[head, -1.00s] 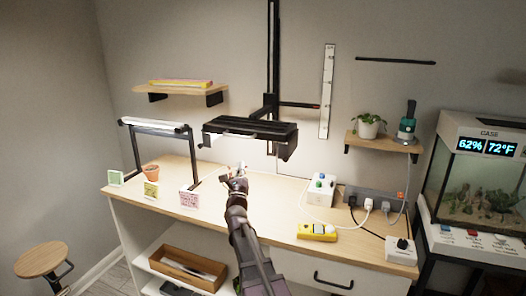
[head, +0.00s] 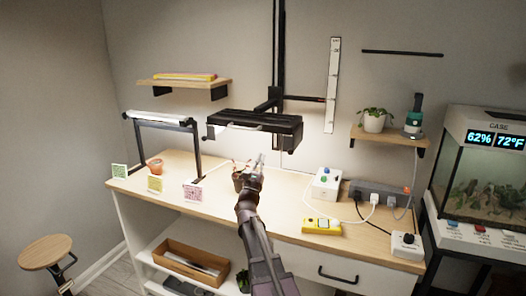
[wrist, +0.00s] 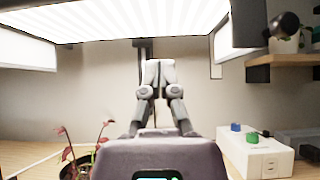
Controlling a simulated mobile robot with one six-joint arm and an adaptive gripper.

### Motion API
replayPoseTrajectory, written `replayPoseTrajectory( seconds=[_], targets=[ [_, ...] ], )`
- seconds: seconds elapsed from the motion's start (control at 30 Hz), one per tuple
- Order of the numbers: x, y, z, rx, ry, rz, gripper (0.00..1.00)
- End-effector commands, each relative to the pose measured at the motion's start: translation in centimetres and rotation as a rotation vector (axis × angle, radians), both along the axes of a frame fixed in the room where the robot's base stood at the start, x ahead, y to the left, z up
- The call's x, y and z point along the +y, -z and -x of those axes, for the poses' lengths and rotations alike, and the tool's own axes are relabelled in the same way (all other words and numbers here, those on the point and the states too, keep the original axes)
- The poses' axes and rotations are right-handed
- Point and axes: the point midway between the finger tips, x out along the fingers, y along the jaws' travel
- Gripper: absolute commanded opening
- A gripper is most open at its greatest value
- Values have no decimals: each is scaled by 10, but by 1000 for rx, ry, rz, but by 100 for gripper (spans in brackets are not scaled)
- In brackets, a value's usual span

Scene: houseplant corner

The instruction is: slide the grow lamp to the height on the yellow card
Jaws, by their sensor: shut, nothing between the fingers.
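The grow lamp (head: 255,124) is a wide black fixture on a dark vertical rail (head: 278,50) against the wall. Its bright underside (wrist: 120,24) fills the top of the wrist view. A pale bar runs along its front. A dark arm with a red tip (head: 318,99) reaches from the rail toward a white wall scale (head: 333,85). The yellow card (head: 156,185) stands at the bench's front left; its print is too small to read. My gripper (head: 260,157) is shut and empty, below the lamp and apart from it. Its fingers (wrist: 157,68) point up in the wrist view.
A dark pot with a reddish plant (wrist: 75,150) stands just left of my gripper. A white box with coloured buttons (head: 326,183) and a power strip (head: 378,192) are to the right. A second lamp (head: 155,118), a terracotta pot (head: 155,166) and a pink card (head: 193,193) are left.

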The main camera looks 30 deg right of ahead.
Motion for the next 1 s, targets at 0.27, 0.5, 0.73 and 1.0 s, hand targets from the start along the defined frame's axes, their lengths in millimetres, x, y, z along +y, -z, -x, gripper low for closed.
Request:
replayPoseTrajectory(
  seconds=[0.27, 0.5, 0.73, 1.0],
  targets=[
    [-12, -18, -10, 0, 0, 0, 0],
    [-26, -37, -22, 1, 1, 0, 0],
    [-40, -54, -32, 1, 0, 1, 0],
    [-50, -66, -41, 1, -1, 0, 0]
  ],
)
